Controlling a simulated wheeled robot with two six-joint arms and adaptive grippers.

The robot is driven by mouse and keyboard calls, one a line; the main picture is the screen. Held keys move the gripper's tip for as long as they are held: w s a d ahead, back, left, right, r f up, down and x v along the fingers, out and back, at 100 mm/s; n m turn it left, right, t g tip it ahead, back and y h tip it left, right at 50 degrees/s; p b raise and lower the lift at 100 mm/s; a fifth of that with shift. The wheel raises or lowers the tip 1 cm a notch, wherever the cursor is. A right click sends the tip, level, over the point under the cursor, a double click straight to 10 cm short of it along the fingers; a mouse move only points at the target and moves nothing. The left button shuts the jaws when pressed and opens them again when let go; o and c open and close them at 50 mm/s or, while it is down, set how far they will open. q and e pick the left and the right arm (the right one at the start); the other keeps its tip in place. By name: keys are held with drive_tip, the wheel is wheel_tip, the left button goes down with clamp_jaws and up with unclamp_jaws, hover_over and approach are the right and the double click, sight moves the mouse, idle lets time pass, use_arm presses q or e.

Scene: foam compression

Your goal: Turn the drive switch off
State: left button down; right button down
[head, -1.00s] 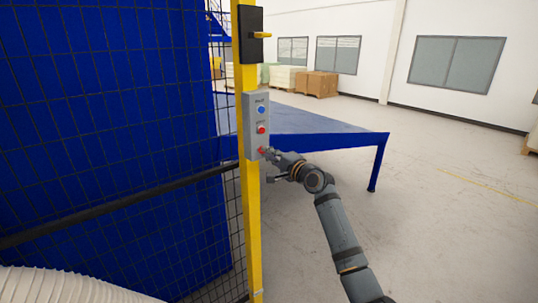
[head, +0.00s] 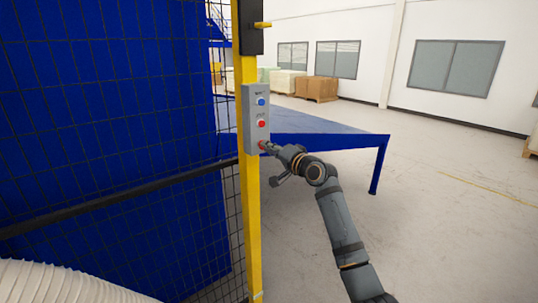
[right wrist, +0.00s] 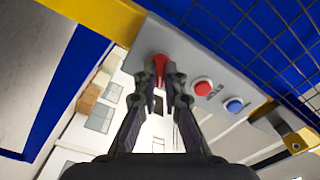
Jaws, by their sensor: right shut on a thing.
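A grey control box (head: 256,118) is fixed to a yellow post. It carries a blue button (head: 261,101), a red button (head: 261,123) below it, and a red switch handle at the bottom. In the right wrist view the red switch handle (right wrist: 160,61) sits between my fingertips, beside the red button (right wrist: 202,89) and the blue button (right wrist: 234,105). My right gripper (head: 266,147) is shut on this handle; in the right wrist view its fingers (right wrist: 162,78) flank it. The gripper mostly covers the handle in the head view. My left gripper is not in view.
The yellow post (head: 250,210) borders a black wire-mesh fence (head: 110,120) on the left. A black box with a yellow handle (head: 252,26) is above the control box. A blue platform (head: 320,140) stands behind. The floor at right is clear.

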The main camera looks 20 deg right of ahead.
drive_tip(key=shift+f+n+b, duration=0.1)
drive_tip(key=shift+n+b, duration=3.2)
drive_tip(key=shift+n, duration=2.6)
drive_tip(key=c, duration=1.4)
unclamp_jaws()
drive_tip(key=shift+c, duration=0.2)
drive_tip(key=shift+s, duration=0.1)
